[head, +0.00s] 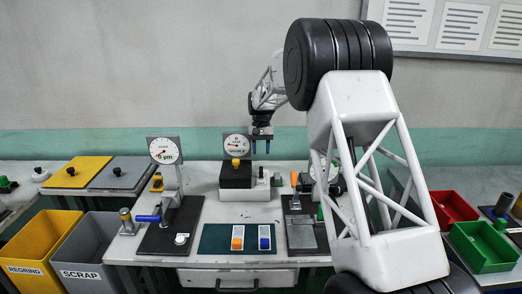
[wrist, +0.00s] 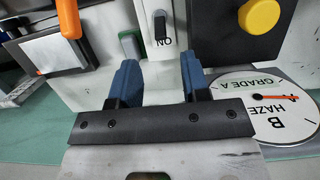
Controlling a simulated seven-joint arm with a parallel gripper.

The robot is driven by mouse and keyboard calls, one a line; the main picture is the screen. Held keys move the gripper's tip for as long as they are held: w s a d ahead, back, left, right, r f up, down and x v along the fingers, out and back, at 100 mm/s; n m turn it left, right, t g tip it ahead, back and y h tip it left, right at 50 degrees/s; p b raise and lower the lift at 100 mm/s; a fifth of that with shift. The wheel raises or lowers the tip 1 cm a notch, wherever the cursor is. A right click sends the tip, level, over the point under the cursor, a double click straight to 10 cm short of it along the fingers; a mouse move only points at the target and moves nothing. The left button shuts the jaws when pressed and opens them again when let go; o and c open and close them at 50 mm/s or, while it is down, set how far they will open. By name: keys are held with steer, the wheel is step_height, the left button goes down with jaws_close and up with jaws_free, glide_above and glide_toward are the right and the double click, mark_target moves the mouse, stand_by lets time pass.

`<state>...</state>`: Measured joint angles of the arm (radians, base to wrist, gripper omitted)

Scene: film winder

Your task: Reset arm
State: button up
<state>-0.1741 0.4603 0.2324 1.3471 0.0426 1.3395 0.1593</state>
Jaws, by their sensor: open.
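My gripper (head: 262,150) hangs above the back of the bench, just right of the haze dial, with nothing visible between its fingers. In the wrist view my gripper (wrist: 158,75) shows two blue fingers standing apart over the white bench top. The round haze dial B (head: 236,145) stands behind a black box (head: 236,176) with a yellow knob (head: 236,163). In the wrist view the dial (wrist: 265,110) lies close to the right finger, and an ON switch (wrist: 161,28) shows beyond the gap. My arm hides part of the right side of the bench.
A µm dial (head: 163,151) on a black stand is at left. A dark green mat (head: 209,243) holds orange and blue pieces. An orange-handled device (head: 295,180) stands right of the box. Yellow and grey bins (head: 95,225) are left; red and green bins (head: 484,262) are right.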

steer(key=s+d+r+t, duration=0.1)
steer(key=s+d+r, duration=0.35)
steer(key=s, duration=0.55)
steer(key=s+d+r+t, duration=0.1)
steer(key=s+d+r, duration=0.2)
steer(key=s+r, duration=0.45)
steer(key=s+d+r+t, duration=0.1)
steer(key=s+d+r, duration=0.3)
steer(key=s, duration=0.8)
steer(key=s+d+f, duration=0.2)
steer(key=s, duration=0.9)
steer(key=s+d+f+t, duration=0.1)
steer(key=s+d+f, duration=0.1)
steer(key=s, duration=0.9)
steer(key=s+d+f+t, duration=0.1)
steer(key=s+d+f, duration=0.1)
steer(key=s, duration=0.9)
steer(key=shift+s+f, duration=0.25)
steer(key=shift+f, duration=0.05)
